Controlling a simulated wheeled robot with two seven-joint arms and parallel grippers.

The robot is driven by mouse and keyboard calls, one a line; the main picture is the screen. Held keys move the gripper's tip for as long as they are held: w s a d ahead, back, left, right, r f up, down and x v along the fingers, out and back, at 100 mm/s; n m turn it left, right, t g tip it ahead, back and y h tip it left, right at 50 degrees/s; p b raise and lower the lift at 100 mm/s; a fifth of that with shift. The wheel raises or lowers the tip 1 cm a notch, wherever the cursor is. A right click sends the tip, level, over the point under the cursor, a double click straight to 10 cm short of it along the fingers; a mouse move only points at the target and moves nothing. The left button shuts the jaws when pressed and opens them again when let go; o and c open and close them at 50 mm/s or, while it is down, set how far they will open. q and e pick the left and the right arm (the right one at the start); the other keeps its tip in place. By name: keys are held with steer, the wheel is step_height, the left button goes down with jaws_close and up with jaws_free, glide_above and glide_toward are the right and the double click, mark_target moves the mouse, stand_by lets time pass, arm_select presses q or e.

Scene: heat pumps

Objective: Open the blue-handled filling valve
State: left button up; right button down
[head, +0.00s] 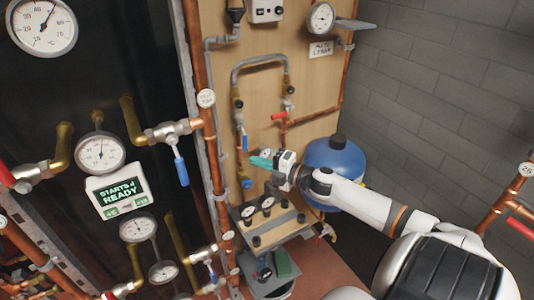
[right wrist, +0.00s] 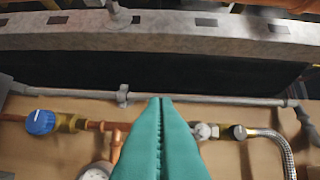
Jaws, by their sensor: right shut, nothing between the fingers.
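On the wooden panel, a small blue lever handle (head: 245,142) hangs down along the left pipe of a grey hose loop. Below it is a round blue knob (head: 247,183). A blue knob (right wrist: 41,122) on a brass fitting also shows at the left of the right wrist view. I cannot tell for sure which blue handle is the filling valve's. My right gripper (head: 254,160) has teal fingers and reaches in from the right, close to the panel between the lever and the knob. The fingers (right wrist: 160,101) are shut, with nothing between them. My left gripper is not in view.
A red lever (head: 279,116) sits on the loop's right side. A blue tank (head: 337,165) stands behind my right forearm. A nearer blue lever (head: 181,171) hangs left of the panel, beside gauges and a display (head: 116,194). A shelf with gauges (head: 262,222) lies below the gripper.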

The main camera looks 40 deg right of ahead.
steer(key=shift+a+v, duration=0.1)
steer(key=shift+v, duration=0.55)
steer(key=shift+a+v, duration=0.15)
steer(key=shift+v, duration=0.5)
